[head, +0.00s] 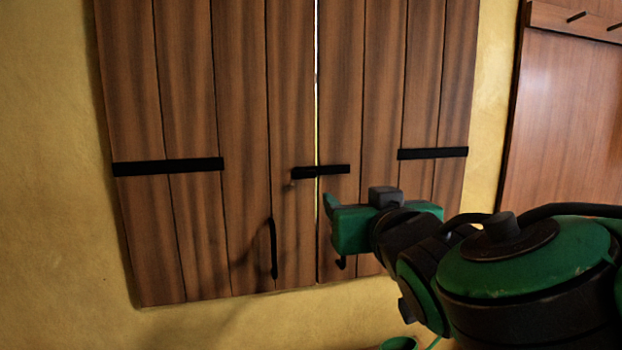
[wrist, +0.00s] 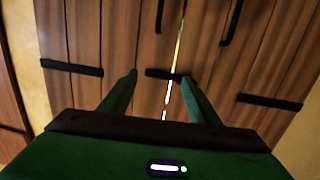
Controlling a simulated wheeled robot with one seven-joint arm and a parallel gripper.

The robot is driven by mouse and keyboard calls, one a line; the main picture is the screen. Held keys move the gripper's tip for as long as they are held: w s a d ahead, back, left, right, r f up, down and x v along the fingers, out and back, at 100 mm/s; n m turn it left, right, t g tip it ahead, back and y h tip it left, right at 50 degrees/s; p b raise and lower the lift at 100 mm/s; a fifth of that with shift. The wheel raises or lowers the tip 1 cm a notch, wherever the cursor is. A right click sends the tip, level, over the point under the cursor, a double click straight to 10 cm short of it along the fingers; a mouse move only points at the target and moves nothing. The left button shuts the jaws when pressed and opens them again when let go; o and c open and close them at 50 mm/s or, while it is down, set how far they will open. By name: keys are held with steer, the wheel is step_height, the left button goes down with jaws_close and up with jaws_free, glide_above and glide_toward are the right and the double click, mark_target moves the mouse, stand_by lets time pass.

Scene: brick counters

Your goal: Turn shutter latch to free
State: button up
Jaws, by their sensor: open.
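The shutter latch (head: 320,171) is a short black bar on the wooden shutters. It lies nearly horizontal and spans the narrow bright gap between the left shutter (head: 185,235) and the right shutter (head: 342,90). My green gripper (head: 329,202) is just below and right of the latch in the head view, its fingers partly hidden by its own body. In the wrist view my gripper (wrist: 159,76) is open and empty, and the latch (wrist: 160,73) appears between its fingertips, with the right fingertip overlapping its end. I cannot tell whether they touch.
Black hinge straps lie at left (head: 168,166) and right (head: 432,153). A dark vertical handle (head: 273,248) is on the left shutter; the right shutter's handle (head: 342,262) is mostly hidden by my gripper. A wooden panel (head: 565,110) stands at the right. Plain yellow wall (head: 50,160) is at left.

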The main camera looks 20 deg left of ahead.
steer(key=n+y, duration=0.1)
steer(key=y, duration=0.1)
glide_toward(305, 174)
steer(key=x, duration=0.9)
steer(key=shift+d, duration=0.1)
jaws_close()
